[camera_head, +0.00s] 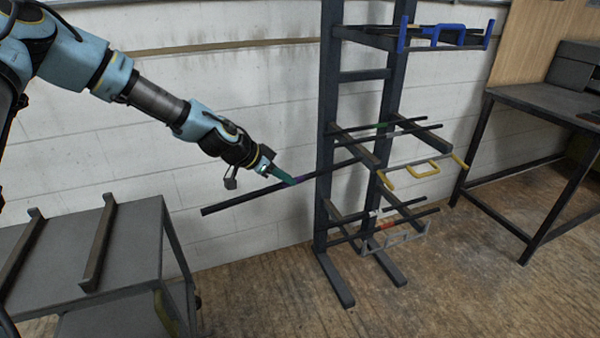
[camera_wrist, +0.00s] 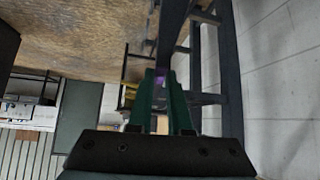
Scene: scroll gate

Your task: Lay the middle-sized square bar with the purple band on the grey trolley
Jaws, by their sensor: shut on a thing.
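My gripper (camera_head: 292,181) is shut on a long dark square bar (camera_head: 240,199) close beside its purple band (camera_head: 302,177). The bar's left end sticks out far to the left of the rack in free air. Its right part passes behind the rack's front upright and lies among the middle arms; whether it touches them I cannot tell. In the wrist view the green fingertips (camera_wrist: 167,98) close around the bar, with the purple band (camera_wrist: 159,80) between them. The grey trolley (camera_head: 130,240) stands at lower left, with two raised dark rails across its top and no bar on it.
The dark rack (camera_head: 328,110) has a blue gate (camera_head: 445,34) on top, a yellow gate (camera_head: 425,170) at mid height and a grey gate (camera_head: 400,240) low down. A green-banded bar (camera_head: 375,127) and lower bars rest there. A dark table (camera_head: 550,105) stands right. Floor between trolley and rack is clear.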

